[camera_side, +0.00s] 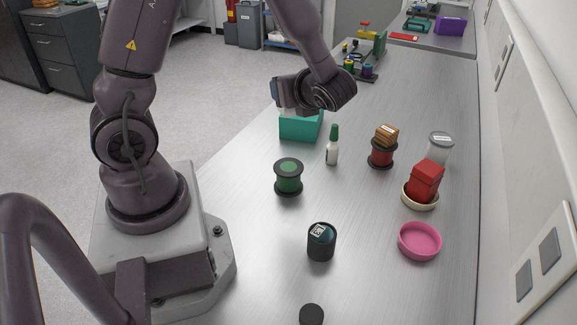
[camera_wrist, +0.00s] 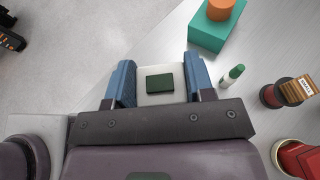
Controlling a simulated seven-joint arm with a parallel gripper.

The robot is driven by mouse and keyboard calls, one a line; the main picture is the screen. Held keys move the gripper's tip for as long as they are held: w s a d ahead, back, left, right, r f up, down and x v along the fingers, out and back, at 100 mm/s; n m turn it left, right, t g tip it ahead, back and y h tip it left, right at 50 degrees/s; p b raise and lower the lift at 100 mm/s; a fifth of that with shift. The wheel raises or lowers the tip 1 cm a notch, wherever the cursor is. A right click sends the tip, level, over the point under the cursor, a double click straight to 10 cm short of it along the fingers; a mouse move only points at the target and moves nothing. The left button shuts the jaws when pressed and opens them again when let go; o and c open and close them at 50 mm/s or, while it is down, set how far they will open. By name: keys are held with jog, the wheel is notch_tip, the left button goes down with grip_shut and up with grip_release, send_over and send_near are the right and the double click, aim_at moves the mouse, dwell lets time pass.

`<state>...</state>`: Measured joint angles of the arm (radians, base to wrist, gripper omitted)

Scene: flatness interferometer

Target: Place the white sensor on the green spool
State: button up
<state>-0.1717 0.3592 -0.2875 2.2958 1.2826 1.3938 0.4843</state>
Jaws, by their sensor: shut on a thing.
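The white sensor (camera_wrist: 143,99), a pale block with a dark green square on its face, is between the two blue fingers of my gripper (camera_wrist: 161,65) in the wrist view. My gripper is shut on it. In the side view my gripper (camera_side: 284,92) hangs above the table near the teal box, and I cannot make out the sensor clearly there. The green spool (camera_side: 288,177), with black flanges, stands upright on the table in the side view, nearer the camera than my gripper and apart from it. Nothing rests on its top. It does not show in the wrist view.
The teal box (camera_side: 300,127) carries an orange cylinder (camera_wrist: 222,9). A green-capped bottle (camera_side: 332,148) stands near the spool. A red spool (camera_side: 381,155) bears brown blocks. A dark canister (camera_side: 321,243), a pink dish (camera_side: 420,241) and a red block (camera_side: 425,181) stand nearer.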

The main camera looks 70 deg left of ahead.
notch_tip(320, 180, up, 4)
jog(key=a+t, duration=0.1)
jog(key=a, duration=0.1)
send_over(288, 165)
notch_tip(288, 165, down, 10)
jog(key=shift+m, duration=0.4)
notch_tip(288, 165, down, 9)
jog(key=shift+f, duration=0.2)
jog(key=o, duration=1.1)
